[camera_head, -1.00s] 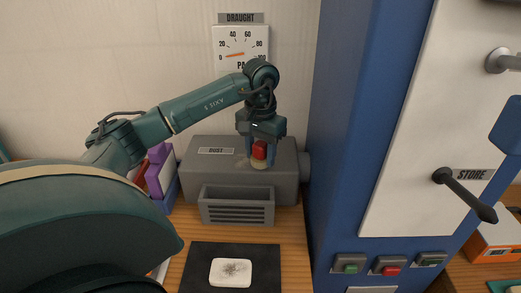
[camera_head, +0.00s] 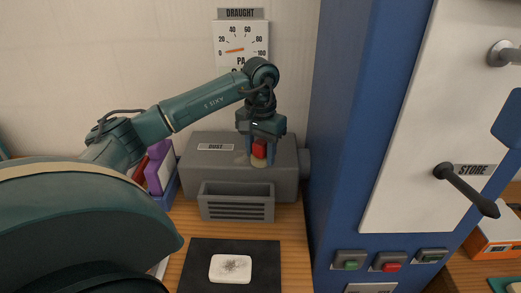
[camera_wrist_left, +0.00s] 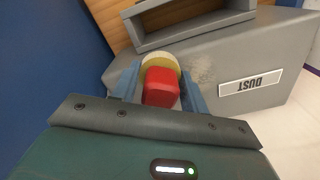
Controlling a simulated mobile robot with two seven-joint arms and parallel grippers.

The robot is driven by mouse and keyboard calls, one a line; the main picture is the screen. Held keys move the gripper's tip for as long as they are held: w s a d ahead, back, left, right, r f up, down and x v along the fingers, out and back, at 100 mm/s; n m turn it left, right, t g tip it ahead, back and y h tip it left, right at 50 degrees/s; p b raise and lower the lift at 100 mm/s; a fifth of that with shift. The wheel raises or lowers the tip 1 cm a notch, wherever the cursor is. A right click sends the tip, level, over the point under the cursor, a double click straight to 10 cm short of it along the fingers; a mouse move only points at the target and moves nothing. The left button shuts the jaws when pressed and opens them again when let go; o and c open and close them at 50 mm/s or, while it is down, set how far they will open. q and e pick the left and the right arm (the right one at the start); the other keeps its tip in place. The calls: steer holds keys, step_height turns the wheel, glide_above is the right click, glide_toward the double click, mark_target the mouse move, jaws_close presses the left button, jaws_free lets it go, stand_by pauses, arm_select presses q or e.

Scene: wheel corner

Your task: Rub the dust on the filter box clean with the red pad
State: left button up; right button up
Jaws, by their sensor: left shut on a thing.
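The grey filter box (camera_head: 285,175) with the label DUST (camera_head: 215,147) stands on the wooden bench. My left gripper (camera_head: 260,150) is above its top, pointing down. It is shut on the red pad (camera_head: 260,149), which has a pale round underside. In the left wrist view the red pad (camera_wrist_left: 161,87) sits between the blue fingers, with its pale disc (camera_wrist_left: 160,62) at the box's top surface. A faint speckled dust patch (camera_wrist_left: 200,68) shows beside the disc, between it and the label. My right gripper is not in view.
A white block with dark smudges (camera_head: 230,268) lies on a black mat (camera_head: 195,262) in front. A grey slotted tray (camera_head: 236,206) fronts the box. A blue cabinet (camera_head: 340,130) rises close on the right. Purple and red items (camera_head: 158,168) stand left.

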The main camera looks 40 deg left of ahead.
arm_select(q)
steer(key=shift+f+b, duration=0.45)
steer(key=shift+f, duration=0.3)
steer(key=shift+w+a+r+p, duration=0.2)
steer(key=shift+w+a+p, duration=0.1)
steer(key=shift+w+a, duration=0.85)
steer(key=shift+w+a+f, duration=0.1)
steer(key=shift+w+a, duration=0.45)
steer(key=shift+w, duration=0.2)
steer(key=shift+w+a+f, duration=0.1)
steer(key=shift+w+a, duration=0.4)
steer(key=shift+w, duration=0.25)
steer(key=shift+w+a+p, duration=0.15)
steer(key=shift+a+p, duration=0.15)
